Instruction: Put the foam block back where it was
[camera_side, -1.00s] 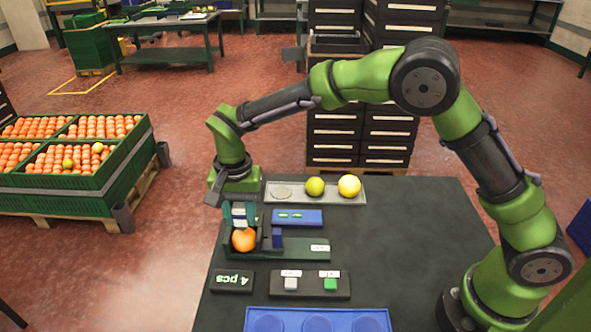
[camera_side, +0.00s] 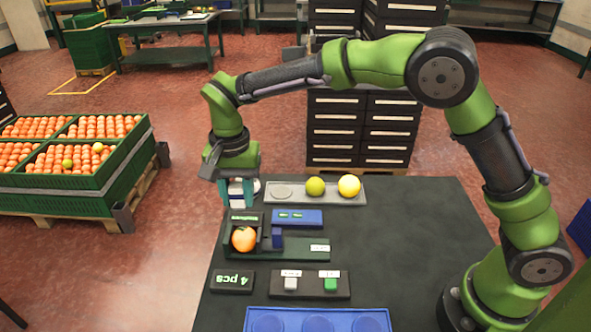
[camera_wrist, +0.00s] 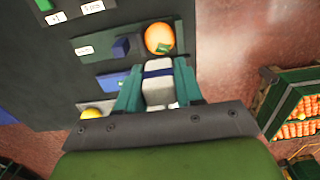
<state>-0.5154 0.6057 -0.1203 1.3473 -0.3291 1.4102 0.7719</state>
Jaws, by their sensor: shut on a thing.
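The foam block, white with a dark blue band, is held between the teal fingers of my gripper (camera_side: 238,193). It shows best in the wrist view (camera_wrist: 159,90), upright between both fingers. In the side view the block (camera_side: 237,187) is partly covered by the fingers, above the table's far left edge. An orange (camera_side: 244,239) sits in the dark green fixture (camera_side: 300,253), nearer the camera than my gripper. A dark plate with green lettering (camera_side: 246,217) lies just behind the orange; its words are too small to read.
A blue block with green marks (camera_side: 297,217) lies nearby. A button panel (camera_side: 310,285) and blue tray (camera_side: 318,310) are in front. The table's right is clear.

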